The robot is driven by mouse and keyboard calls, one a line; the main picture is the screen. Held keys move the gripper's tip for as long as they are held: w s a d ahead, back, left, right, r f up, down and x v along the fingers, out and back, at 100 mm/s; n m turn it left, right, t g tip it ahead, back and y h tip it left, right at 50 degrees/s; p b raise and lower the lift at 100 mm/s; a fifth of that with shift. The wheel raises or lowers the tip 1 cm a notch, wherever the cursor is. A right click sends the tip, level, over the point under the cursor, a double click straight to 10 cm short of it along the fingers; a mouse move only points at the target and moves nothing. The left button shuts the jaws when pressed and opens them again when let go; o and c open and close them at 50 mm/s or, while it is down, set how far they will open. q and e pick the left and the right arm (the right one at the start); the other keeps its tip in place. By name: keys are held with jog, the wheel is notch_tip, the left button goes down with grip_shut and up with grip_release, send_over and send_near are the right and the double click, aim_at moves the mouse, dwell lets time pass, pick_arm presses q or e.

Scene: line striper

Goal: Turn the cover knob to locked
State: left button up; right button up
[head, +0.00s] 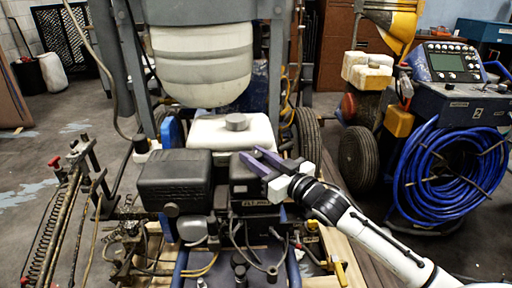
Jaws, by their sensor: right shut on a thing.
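My right gripper (252,155) comes in from the lower right, with its two purple fingers over the black engine cover (240,186). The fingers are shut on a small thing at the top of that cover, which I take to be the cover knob. The fingers hide the knob, so its turn angle cannot be read. My left gripper is not in view.
A white tank (229,137) with a grey cap (236,122) stands just behind my fingers. A black box (175,180) is to the left. Cables and hoses crowd the front. A coiled blue hose (452,175) hangs on a machine at the right.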

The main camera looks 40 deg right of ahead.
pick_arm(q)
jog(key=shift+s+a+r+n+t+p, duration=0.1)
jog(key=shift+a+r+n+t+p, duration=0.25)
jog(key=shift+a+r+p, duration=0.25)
pick_arm(e)
jog(key=shift+a+n+g+y, duration=0.1)
jog(key=shift+n+g+y, duration=0.2)
jog(key=shift+n+y, duration=0.9)
jog(key=shift+y, duration=0.3)
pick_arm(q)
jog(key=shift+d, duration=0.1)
pick_arm(e)
jog(key=o, duration=1.1)
jog(key=shift+m, duration=0.3)
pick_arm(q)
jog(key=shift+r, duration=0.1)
pick_arm(e)
jog(key=shift+s, duration=0.1)
jog(key=shift+s, duration=0.25)
pick_arm(q)
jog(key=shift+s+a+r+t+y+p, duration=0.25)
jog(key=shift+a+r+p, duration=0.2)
jog(key=shift+p, duration=0.3)
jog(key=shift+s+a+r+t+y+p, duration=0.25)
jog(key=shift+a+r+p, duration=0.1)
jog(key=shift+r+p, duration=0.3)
pick_arm(e)
jog(key=shift+v, duration=4.85)
